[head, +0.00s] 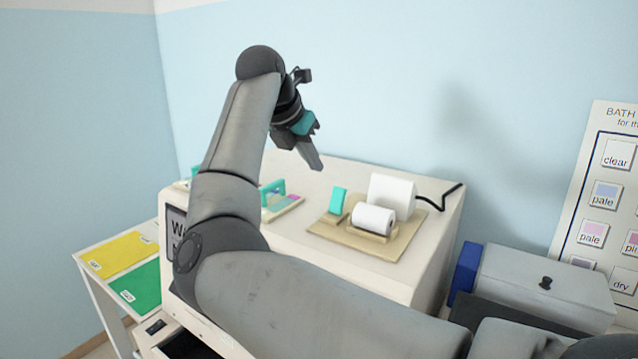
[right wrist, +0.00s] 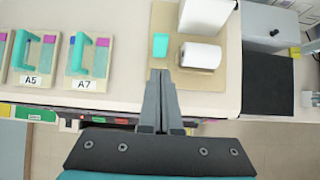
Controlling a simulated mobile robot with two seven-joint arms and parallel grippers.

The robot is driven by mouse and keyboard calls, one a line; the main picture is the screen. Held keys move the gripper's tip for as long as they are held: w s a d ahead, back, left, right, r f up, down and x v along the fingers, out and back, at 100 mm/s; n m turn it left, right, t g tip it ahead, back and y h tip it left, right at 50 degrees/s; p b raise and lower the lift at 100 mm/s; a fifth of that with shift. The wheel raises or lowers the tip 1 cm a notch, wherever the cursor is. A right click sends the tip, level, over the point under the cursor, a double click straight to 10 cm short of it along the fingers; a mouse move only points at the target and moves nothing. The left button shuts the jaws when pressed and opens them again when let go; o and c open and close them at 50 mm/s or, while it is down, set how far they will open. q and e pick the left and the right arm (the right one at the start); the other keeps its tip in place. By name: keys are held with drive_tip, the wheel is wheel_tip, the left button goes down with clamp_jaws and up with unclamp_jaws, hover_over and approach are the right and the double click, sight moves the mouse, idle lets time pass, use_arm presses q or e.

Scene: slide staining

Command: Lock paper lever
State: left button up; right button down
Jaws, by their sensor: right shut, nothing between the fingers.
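The teal paper lever (head: 338,201) stands upright on a beige board (head: 340,233) beside a lying white paper roll (head: 373,219). A larger white block or roll (head: 391,193) is behind it. In the right wrist view the lever (right wrist: 160,45) lies just beyond the fingertips, with the white roll (right wrist: 200,54) to its right. My right gripper (head: 316,162) is shut and empty, above and behind the lever in the head view. It also shows in the right wrist view (right wrist: 161,74), apart from the lever. My left gripper is not in view.
Holders with teal handles, labelled A5 (right wrist: 32,80) and A7 (right wrist: 87,84), stand left of the board on the cream top (head: 290,225). A black cable (head: 440,202) runs off the board's right. A grey box (head: 545,284) and wall chart (head: 600,200) are at right.

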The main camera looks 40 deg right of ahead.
drive_tip(key=r, duration=0.1)
drive_tip(key=a+r, duration=0.1)
drive_tip(key=r, duration=0.1)
drive_tip(key=shift+s+a+r, duration=0.2)
drive_tip(key=shift+r, duration=0.1)
idle(0.3)
